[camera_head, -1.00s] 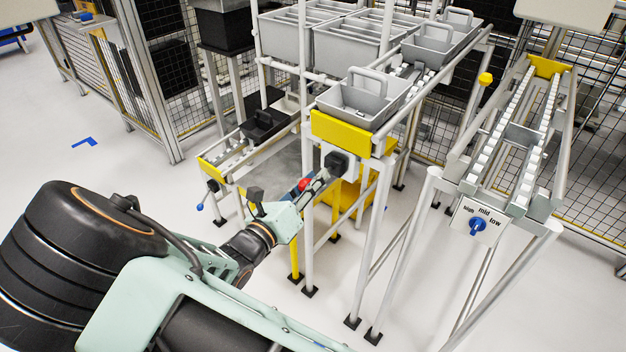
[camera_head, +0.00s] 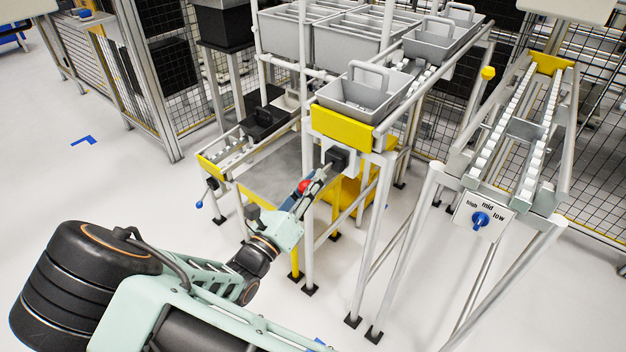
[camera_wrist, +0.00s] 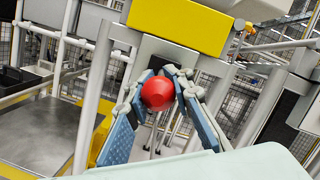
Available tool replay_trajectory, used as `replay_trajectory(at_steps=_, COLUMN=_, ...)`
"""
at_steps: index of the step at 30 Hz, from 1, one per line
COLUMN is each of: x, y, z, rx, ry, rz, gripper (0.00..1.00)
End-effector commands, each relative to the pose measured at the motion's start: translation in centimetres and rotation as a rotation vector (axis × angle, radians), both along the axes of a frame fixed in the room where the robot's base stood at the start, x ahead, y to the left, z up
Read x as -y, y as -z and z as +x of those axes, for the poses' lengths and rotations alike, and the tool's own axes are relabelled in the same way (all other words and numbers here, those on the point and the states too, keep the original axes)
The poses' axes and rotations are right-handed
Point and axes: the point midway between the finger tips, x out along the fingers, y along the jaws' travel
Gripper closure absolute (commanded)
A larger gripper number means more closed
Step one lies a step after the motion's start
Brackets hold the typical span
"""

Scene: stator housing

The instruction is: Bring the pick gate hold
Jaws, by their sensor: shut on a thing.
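A red ball knob (camera_head: 303,187) sits below and left of a dark block (camera_head: 337,160) on the front of the pick rack, under a yellow plate (camera_head: 342,127). My gripper (camera_head: 306,185) is shut on the red knob. In the wrist view the red knob (camera_wrist: 158,93) sits between the two blue-padded fingers of my gripper (camera_wrist: 160,90), near their tips. Any lever behind the knob is mostly hidden. A grey bin with a handle (camera_head: 358,97) stands on the rack just behind the yellow plate.
A lower rack with a black bin (camera_head: 264,122) and a blue-tipped lever (camera_head: 199,205) stands left. Rack legs surround my gripper; the floor at left is clear.

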Motion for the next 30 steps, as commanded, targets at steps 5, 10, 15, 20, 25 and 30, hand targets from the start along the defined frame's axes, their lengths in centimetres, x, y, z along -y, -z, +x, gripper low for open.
replay_trajectory(at_steps=5, x=0.2, y=1.8, z=0.1, rx=0.125, ry=0.003, rz=-0.106, gripper=1.00)
replay_trajectory(at_steps=10, x=0.4, y=2.9, z=0.4, rx=0.244, ry=0.001, rz=-0.198, gripper=1.00)
replay_trajectory(at_steps=15, x=0.6, y=3.7, z=0.6, rx=0.350, ry=0.001, rz=-0.278, gripper=1.00)
replay_trajectory(at_steps=20, x=0.8, y=4.2, z=0.9, rx=0.427, ry=0.000, rz=-0.335, gripper=1.00)
replay_trajectory(at_steps=25, x=1.0, y=4.4, z=1.1, rx=0.482, ry=0.001, rz=-0.377, gripper=1.00)
replay_trajectory(at_steps=30, x=1.1, y=4.4, z=1.3, rx=0.510, ry=0.001, rz=-0.399, gripper=1.00)
